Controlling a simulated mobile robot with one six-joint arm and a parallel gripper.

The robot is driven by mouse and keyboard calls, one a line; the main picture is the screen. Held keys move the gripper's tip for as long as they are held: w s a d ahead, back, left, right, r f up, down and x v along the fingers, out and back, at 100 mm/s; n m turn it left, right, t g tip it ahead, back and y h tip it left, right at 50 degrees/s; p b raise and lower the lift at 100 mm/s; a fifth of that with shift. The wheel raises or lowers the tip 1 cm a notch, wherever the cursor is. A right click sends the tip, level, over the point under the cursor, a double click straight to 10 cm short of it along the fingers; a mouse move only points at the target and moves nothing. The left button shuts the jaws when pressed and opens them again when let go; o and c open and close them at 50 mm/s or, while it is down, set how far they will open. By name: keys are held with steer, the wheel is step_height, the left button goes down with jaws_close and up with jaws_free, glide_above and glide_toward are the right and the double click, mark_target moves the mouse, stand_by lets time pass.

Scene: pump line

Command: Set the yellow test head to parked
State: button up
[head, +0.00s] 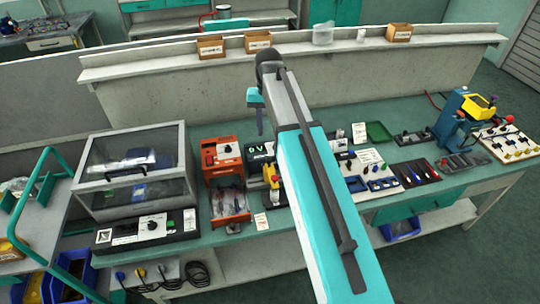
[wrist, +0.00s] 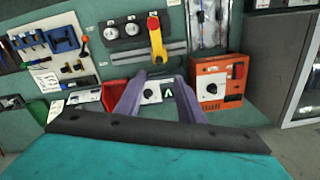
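The yellow test head (wrist: 156,42) has a red end and lies across a grey rail panel (wrist: 120,55) beside two round dials in the wrist view. In the head view the yellow test head (head: 271,176) shows just left of my arm, partly hidden by it. Its exact setting cannot be told. My gripper (wrist: 160,78) has two purple fingers spread apart with nothing between them. In the head view my gripper (head: 260,128) is above the back part of the bench, beyond the test head, and apart from it.
An orange unit with a knob (head: 221,155) and a clear-lidded case (head: 135,165) stand left of the test head. A white-fronted unit with a black knob (wrist: 152,92) shows between my fingers. A red bin (wrist: 116,93) is nearby. A raised shelf (head: 180,64) runs along the back.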

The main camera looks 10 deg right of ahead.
mark_target(269, 159)
steer(key=shift+f, duration=0.1)
steer(key=shift+d+f+b, duration=0.1)
steer(key=shift+f+b, duration=2.5)
steer(key=shift+f, duration=4.3)
jaws_close()
